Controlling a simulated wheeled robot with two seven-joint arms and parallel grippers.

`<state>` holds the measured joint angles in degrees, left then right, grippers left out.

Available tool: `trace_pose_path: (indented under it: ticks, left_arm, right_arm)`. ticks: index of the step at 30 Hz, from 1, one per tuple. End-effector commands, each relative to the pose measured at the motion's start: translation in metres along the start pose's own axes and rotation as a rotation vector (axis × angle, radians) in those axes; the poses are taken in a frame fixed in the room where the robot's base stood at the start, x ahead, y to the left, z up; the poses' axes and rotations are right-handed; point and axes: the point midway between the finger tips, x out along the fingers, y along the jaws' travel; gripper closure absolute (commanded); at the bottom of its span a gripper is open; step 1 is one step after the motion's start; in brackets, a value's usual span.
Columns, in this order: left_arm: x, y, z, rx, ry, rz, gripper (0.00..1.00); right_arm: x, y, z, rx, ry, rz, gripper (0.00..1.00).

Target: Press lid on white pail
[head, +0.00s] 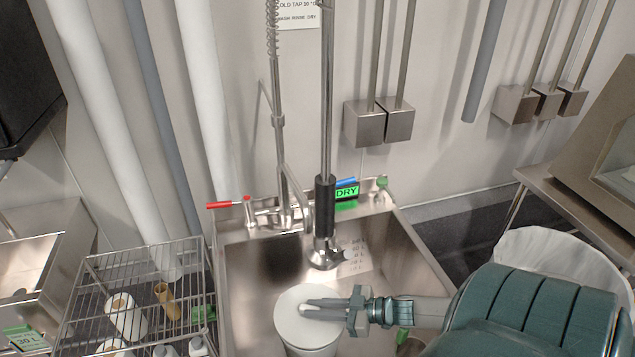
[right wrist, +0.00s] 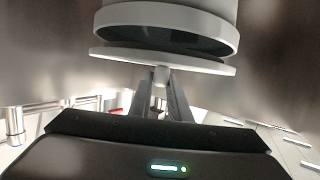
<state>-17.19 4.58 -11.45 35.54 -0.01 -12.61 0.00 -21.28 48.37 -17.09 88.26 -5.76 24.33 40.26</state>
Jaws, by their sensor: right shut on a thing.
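The white pail (head: 314,351) stands in the steel sink, partly cut off by the bottom edge of the head view. A flat white round lid (head: 288,318) is over its mouth. My right gripper (head: 322,308) reaches in from the right above the lid. In the right wrist view, its fingers (right wrist: 161,84) are shut on the lid's small knob (right wrist: 161,73). There the lid (right wrist: 160,62) shows apart from the pail's rim (right wrist: 165,14), with the dark mouth visible between them. My left gripper is not in view.
The spray tap's black-gripped head (head: 325,250) hangs just behind the pail. The sink's rim (head: 225,262) surrounds the work area. A wire rack (head: 140,250) with bottles stands left. A white-lined bin (head: 545,250) is right.

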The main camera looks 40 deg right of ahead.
Motion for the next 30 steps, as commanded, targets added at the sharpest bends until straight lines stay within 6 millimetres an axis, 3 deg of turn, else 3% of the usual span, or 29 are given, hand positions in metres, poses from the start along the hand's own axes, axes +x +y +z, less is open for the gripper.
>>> trace_pose_path:
  ticks: [30]
  left_arm:
    - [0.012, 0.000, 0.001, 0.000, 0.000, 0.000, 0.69]
  right_arm:
    - [0.005, 0.000, 0.016, 0.000, 0.000, 0.000, 1.00]
